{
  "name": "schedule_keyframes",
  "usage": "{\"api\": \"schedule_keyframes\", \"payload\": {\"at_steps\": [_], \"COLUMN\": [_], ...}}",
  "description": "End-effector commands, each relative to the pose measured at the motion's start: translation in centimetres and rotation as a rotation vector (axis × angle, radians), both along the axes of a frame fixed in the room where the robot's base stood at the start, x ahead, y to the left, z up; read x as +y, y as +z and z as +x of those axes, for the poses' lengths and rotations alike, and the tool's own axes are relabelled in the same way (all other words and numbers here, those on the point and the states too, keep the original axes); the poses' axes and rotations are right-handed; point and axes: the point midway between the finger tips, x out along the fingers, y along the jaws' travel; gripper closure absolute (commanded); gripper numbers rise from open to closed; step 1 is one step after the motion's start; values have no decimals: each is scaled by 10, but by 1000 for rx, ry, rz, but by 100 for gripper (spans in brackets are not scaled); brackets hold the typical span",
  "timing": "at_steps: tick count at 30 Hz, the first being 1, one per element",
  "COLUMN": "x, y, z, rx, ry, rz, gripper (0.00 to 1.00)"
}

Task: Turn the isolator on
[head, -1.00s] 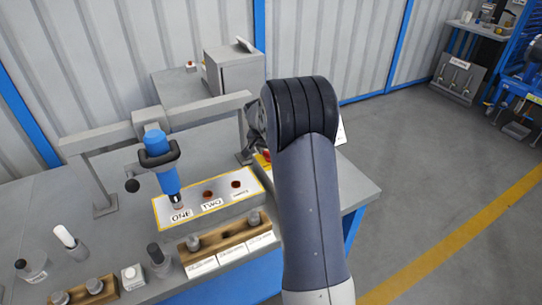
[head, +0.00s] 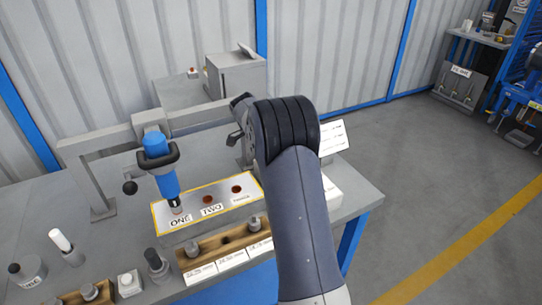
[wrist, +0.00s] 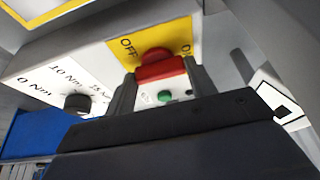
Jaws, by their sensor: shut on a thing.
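The isolator's red handle (wrist: 160,68) shows in the wrist view in front of a yellow plate (wrist: 130,45) marked OFF; part of another word at its right is cut off. My gripper (wrist: 160,82) has a finger on each side of the red handle and is shut on it. The handle's exact angle is hard to judge from this close. In the head view my own arm hides the isolator and the gripper's fingertips.
A black knob (wrist: 77,103) beside torque labels and a green button (wrist: 165,97) are close to my gripper. In the head view, a blue tool (head: 162,170) hangs over the plate marked ONE and TWO (head: 222,199). Wooden racks line the bench front. Floor at right is clear.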

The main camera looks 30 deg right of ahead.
Motion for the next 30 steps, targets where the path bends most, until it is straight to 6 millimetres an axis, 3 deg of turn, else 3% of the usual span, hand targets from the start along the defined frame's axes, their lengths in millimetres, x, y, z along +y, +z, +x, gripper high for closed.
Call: {"api": "schedule_keyframes", "payload": {"at_steps": [17, 18, 25, 30], "x": [0, 0, 0, 0], "y": [0, 0, 0, 0], "z": [0, 0, 0, 0], "rx": [-1, -1, -1, -1], "ry": [-30, -30, -29, -28], "rz": [1, 1, 1, 1], "gripper": [70, 44, 25, 25]}}
